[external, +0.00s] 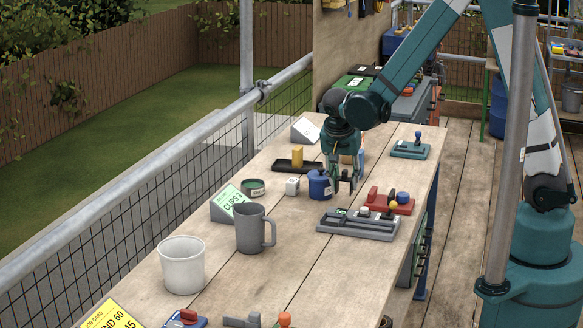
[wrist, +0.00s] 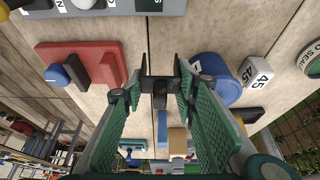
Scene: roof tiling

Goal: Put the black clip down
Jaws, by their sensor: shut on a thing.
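My gripper (external: 343,187) points down low over the wooden bench (external: 300,255), just right of a blue lidded pot (external: 319,185). In the wrist view my gripper (wrist: 161,78) has its two green pads on either side of a small black clip (wrist: 160,96), held near the fingertips. The clip is too small and dark to make out in the external view. Whether it touches the bench top I cannot tell. A sloped green-and-white sign reading CLIPS (external: 229,200) stands left of the gripper, behind a grey mug (external: 250,231).
A white numbered cube (external: 292,187) and green tin (external: 253,187) lie left of the pot. A white cup (external: 182,265) stands at front left. Bare wood lies between mug and grey tray.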

